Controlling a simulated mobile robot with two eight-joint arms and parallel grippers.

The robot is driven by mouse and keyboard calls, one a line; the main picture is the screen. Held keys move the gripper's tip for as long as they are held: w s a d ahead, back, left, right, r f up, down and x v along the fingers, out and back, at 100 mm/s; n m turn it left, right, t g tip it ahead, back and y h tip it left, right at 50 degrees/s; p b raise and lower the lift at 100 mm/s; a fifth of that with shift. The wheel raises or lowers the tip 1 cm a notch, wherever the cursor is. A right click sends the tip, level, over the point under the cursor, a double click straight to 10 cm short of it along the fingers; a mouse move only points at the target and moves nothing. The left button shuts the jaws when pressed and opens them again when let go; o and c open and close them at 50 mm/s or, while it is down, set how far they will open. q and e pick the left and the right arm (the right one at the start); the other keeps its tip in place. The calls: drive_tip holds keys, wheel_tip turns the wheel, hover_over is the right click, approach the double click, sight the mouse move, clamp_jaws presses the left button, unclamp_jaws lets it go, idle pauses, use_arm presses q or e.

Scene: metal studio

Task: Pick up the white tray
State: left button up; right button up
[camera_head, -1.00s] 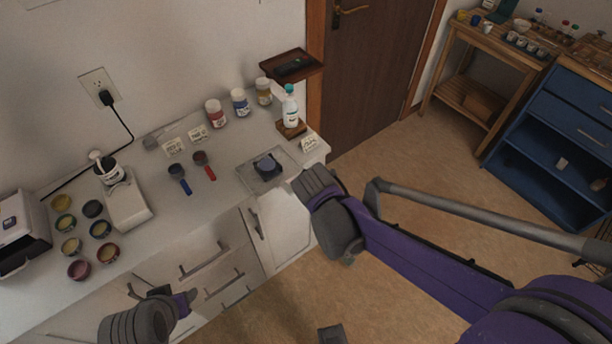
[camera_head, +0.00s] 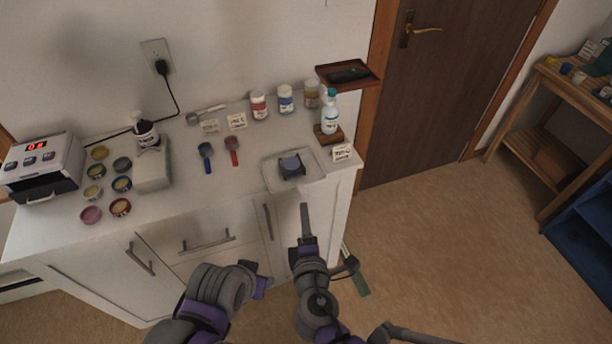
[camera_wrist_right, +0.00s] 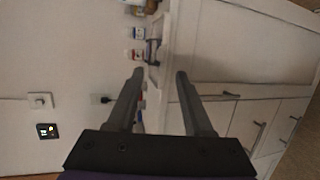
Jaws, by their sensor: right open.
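The white tray (camera_head: 272,184) is a shallow, pale square tray lying flat near the right end of the white counter. A small dark object with a purple-grey top (camera_head: 291,167) sits on it. My right gripper (camera_head: 306,228) is below the tray in the head view, in front of the cabinet, and apart from the tray. The right wrist view shows its two fingers (camera_wrist_right: 160,75) spread with nothing between them. My left arm shows at the bottom of the head view, but its gripper fingers do not show.
A bottle (camera_head: 330,115) on a wooden block and a small label card (camera_head: 342,152) stand close to the tray. Red (camera_head: 233,150) and blue (camera_head: 206,156) scoops lie left of it. Jars and bowls are farther off. Cabinet handles (camera_head: 268,221) stick out below.

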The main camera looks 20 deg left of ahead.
sight(303, 192)
drive_tip(key=shift+x, duration=4.8)
drive_tip(key=shift+c, duration=0.2)
clamp_jaws()
